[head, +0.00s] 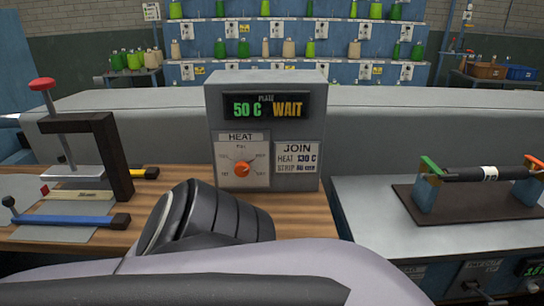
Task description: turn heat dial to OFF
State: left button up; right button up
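The heat dial (242,169) is a round orange knob on a white panel headed HEAT, on the front of a grey control box (225,105). Small labels ring the knob, too small to read surely, and I cannot tell which one it points at. The box's display (266,106) reads PLATE, 50 C in green and WAIT in orange. Part of my arm, with a black ribbed joint, crosses the foreground below and left of the dial. The dial stays uncovered. Neither of my grippers shows.
A card (296,157) on the box reads JOIN, HEAT 130 C. A red-knobbed clamp (115,155) and a blue-handled tool (70,220) are on the wooden bench at left. A black roller (490,174) on a stand is at right. Shelves of green and cream spools stand behind.

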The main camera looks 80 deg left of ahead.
aim_at(243, 168)
jog(key=u, duration=2.6)
jog(key=k+j+u, duration=0.15)
jog(key=u, duration=0.15)
jog(key=k+j+u, duration=0.15)
jog(key=u, duration=0.15)
jog(key=k+j, duration=0.25)
jog(key=j, duration=0.3)
jog(key=i+j, duration=0.55)
jog(key=i, duration=0.15)
